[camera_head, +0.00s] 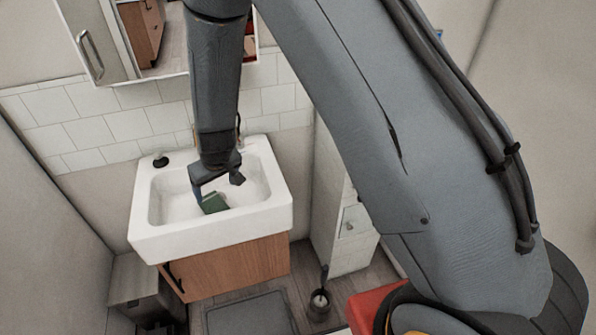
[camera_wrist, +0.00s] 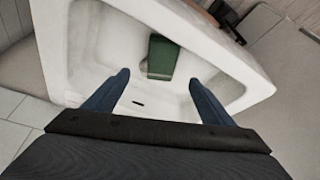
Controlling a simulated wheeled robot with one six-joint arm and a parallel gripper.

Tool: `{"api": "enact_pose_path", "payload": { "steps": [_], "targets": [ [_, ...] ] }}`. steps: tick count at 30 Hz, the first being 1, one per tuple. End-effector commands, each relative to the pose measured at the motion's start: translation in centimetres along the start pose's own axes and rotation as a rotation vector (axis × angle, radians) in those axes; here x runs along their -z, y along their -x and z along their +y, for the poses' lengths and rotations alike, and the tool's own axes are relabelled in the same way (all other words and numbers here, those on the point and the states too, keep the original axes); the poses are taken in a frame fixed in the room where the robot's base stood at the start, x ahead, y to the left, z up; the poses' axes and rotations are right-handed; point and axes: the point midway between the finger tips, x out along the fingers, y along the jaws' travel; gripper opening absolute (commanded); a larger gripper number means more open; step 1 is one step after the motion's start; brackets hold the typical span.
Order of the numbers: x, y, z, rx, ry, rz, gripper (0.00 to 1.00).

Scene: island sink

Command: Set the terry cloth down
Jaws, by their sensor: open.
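A dark green, folded-looking piece, which I take to be the terry cloth (camera_head: 214,203), lies in the basin of the white sink (camera_head: 262,218). In the wrist view the cloth (camera_wrist: 162,57) rests against the sink's inner wall, beyond my fingertips. My gripper (camera_head: 216,183) is inside the sink area, just above the cloth. In the wrist view my gripper (camera_wrist: 158,80) has its two blue fingers wide apart with nothing between them. The cloth appears apart from both fingers.
The sink sits on a wooden cabinet (camera_head: 232,266) against a white tiled wall. A mirrored cabinet (camera_head: 160,35) hangs above. A narrow white cabinet (camera_head: 345,225) stands to the right, a grey bin (camera_head: 140,285) to the left. A dark mat (camera_head: 250,315) lies on the floor.

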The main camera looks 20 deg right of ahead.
Motion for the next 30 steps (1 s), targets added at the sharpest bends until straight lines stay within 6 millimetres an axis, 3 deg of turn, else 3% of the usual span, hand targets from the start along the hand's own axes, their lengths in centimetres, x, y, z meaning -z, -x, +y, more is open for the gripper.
{"api": "enact_pose_path", "payload": {
  "steps": [4, 8, 12, 18, 24, 30],
  "targets": [
    [-1.0, 4.6, 3.7, -0.014, -0.062, -0.017, 0.77],
    [-3.8, 10.4, 7.9, -0.034, -0.144, -0.049, 0.77],
    [-8.1, 16.2, 11.6, -0.061, -0.234, -0.088, 0.77],
    [-14.9, 22.8, 14.6, -0.102, -0.351, -0.14, 0.77],
    [-19.1, 25.8, 15.5, -0.127, -0.413, -0.173, 0.77],
    [-19.9, 26.2, 15.6, -0.132, -0.424, -0.179, 0.77]
  ]
}}
